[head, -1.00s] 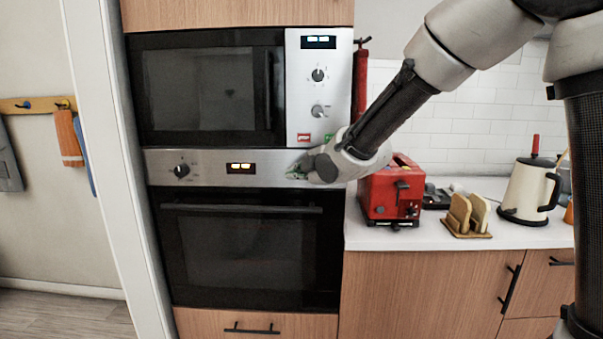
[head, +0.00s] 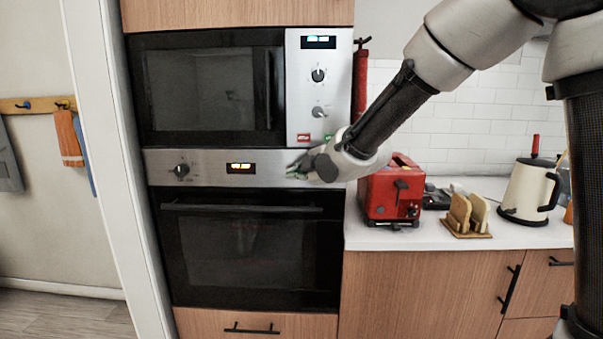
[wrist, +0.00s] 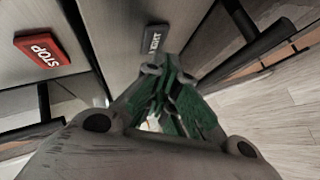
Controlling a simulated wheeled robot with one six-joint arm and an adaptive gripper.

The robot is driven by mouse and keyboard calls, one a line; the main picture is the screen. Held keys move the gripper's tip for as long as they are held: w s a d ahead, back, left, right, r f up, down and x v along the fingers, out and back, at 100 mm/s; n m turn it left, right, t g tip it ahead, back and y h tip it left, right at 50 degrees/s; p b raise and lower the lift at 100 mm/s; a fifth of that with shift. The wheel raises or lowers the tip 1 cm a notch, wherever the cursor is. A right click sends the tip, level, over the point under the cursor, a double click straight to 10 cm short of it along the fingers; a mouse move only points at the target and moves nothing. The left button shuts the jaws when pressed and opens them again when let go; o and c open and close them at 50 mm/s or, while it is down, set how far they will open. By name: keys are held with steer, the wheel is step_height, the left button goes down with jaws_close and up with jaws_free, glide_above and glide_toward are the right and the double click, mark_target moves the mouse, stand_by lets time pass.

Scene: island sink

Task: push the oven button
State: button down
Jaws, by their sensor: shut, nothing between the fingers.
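The oven (head: 245,255) is built in below the microwave. Its steel control strip (head: 213,172) has a knob (head: 182,170) at the left and a lit display (head: 241,168). My gripper (head: 296,170) is shut and empty at the right part of this strip and hides what lies behind it. In the wrist view, my gripper's green-padded fingertips (wrist: 168,66) are just below a small dark grey button (wrist: 155,39) with white lettering that is hard to read. The fingertips look very close to it; I cannot tell whether they touch.
The microwave (head: 205,90) has red (head: 304,138) and green buttons just above my gripper. The red one reads STOP in the wrist view (wrist: 42,49). The oven handle (head: 242,209) runs below the strip. A red toaster (head: 385,195) stands on the counter at the right.

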steer(key=shift+w, duration=0.4)
stand_by(0.3)
steer(key=shift+s, duration=0.45)
steer(key=s, duration=0.6)
stand_by(0.3)
steer(key=shift+a, duration=0.1)
